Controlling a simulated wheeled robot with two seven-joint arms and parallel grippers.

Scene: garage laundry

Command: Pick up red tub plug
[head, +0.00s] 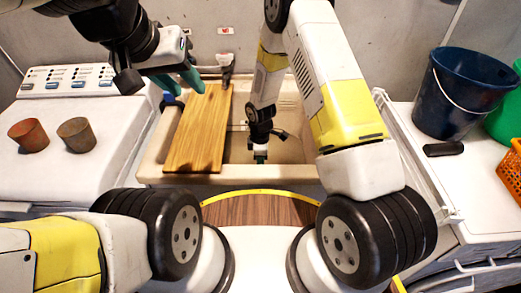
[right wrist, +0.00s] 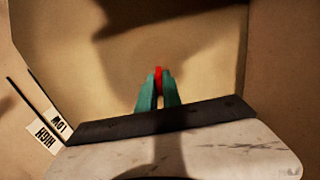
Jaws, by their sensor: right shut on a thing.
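The red tub plug (right wrist: 158,72) shows as a small red sliver between the teal fingertips of my right gripper (right wrist: 158,88) in the right wrist view. The fingers are closed on it from both sides. In the head view my right gripper (head: 260,158) points down inside the sink basin, and I cannot make out the plug there. My left gripper (head: 184,82) hangs over the far left part of the sink, above the wooden board. Its teal fingers look apart, with nothing seen between them.
A wooden board (head: 200,130) lies across the left side of the beige sink (head: 290,150). Two small pots (head: 28,134) stand on the white washer at left. A dark blue bucket (head: 462,95), a black object (head: 443,149) and an orange basket (head: 511,170) stand at right.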

